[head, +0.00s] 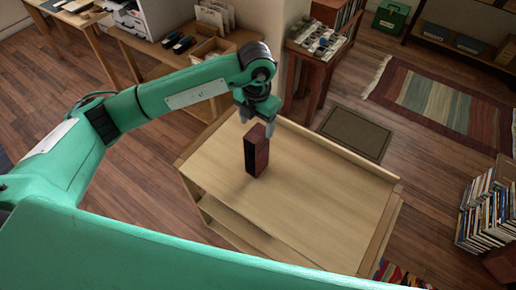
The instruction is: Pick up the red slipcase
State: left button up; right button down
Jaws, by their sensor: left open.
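The red slipcase (257,152) stands upright on the light wooden table (310,200), near its far left part. Its left side looks dark and its right side is dark red. My left gripper (258,119) is open, directly above and just behind the top of the slipcase. Its fingers point down, one to each side of the slipcase's top. I cannot tell whether a finger touches it. My right gripper is not in view.
The rest of the tabletop is bare, with a raised edge along its far right side. A side table with small items (318,42) stands behind. Stacked books (487,212) stand on the floor at right. A striped rug (440,98) and a dark mat (356,133) lie beyond.

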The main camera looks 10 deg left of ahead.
aim_at(257, 132)
pick_arm(q)
notch_tip(257, 132, down, 4)
jog(key=shift+p, duration=0.4)
jog(key=shift+f, duration=0.25)
jog(key=f+p, duration=0.2)
jog(key=f, duration=0.2)
jog(key=shift+d+f+p, duration=0.1)
jog(key=shift+d+p, duration=0.1)
jog(key=shift+p, duration=0.1)
jog(key=shift+f, duration=0.25)
jog(key=c, duration=1.1)
jog(key=shift+r, duration=0.1)
